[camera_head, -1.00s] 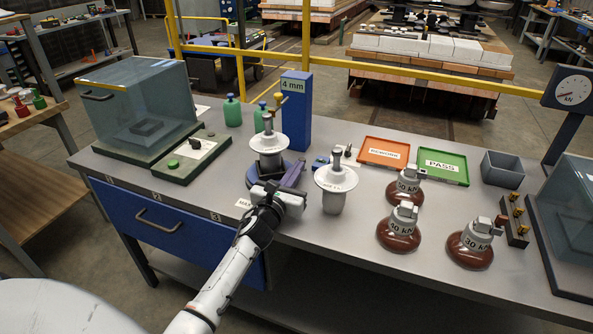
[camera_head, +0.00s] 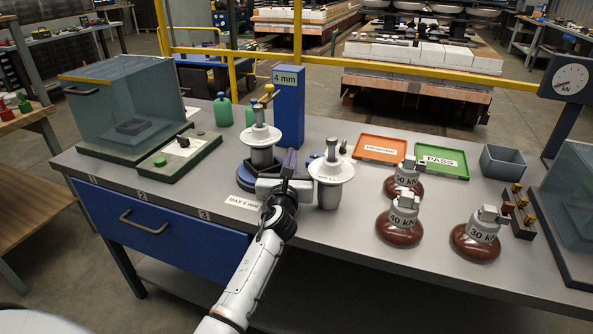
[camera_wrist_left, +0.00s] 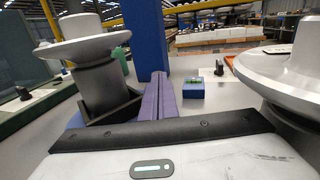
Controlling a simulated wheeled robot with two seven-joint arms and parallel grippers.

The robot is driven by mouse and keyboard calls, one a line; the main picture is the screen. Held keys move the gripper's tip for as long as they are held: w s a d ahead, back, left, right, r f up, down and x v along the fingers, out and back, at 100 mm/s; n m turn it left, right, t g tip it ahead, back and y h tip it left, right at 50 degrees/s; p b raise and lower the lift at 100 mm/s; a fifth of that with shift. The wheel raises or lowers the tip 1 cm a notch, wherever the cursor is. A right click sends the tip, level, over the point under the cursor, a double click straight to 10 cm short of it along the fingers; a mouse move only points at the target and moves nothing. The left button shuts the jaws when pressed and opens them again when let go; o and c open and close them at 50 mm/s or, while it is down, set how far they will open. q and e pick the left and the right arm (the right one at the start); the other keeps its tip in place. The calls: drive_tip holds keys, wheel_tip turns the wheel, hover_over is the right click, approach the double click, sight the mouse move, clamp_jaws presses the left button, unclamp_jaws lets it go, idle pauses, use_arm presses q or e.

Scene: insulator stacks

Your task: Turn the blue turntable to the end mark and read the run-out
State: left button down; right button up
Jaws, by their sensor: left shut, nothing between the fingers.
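The blue turntable (camera_head: 247,180) stands on the bench beside the blue post, with a white insulator (camera_head: 262,137) upright on it in a dark holder. The turntable's front is partly hidden by my left gripper (camera_head: 289,160). That gripper is shut and empty, its purple fingers together, between the turntable and a second white insulator (camera_head: 331,172) standing on the right. In the left wrist view, the closed fingers (camera_wrist_left: 158,97) point ahead just right of the dark holder (camera_wrist_left: 110,98). The blue post (camera_head: 289,110) reads "4 mm". I cannot make out an end mark. My right gripper is out of view.
A "MAX 5 mm" label (camera_head: 243,202) lies at the bench's front edge. Brown insulators (camera_head: 399,229) marked in kN stand at the right. Behind them are an orange tray (camera_head: 365,156), a green PASS tray (camera_head: 462,175) and a grey bin (camera_head: 503,174). A clear-walled box (camera_head: 130,100) stands left.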

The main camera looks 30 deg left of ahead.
use_arm(q)
drive_tip(key=shift+w+a+r, duration=0.2)
drive_tip(key=shift+w+a, duration=0.1)
drive_tip(key=shift+a, duration=0.05)
drive_tip(key=shift+w+a+f, duration=0.1)
drive_tip(key=shift+w+f, duration=0.05)
drive_tip(key=shift+w, duration=0.05)
drive_tip(key=shift+a, duration=0.1)
idle(0.4)
drive_tip(key=shift+f, duration=0.1)
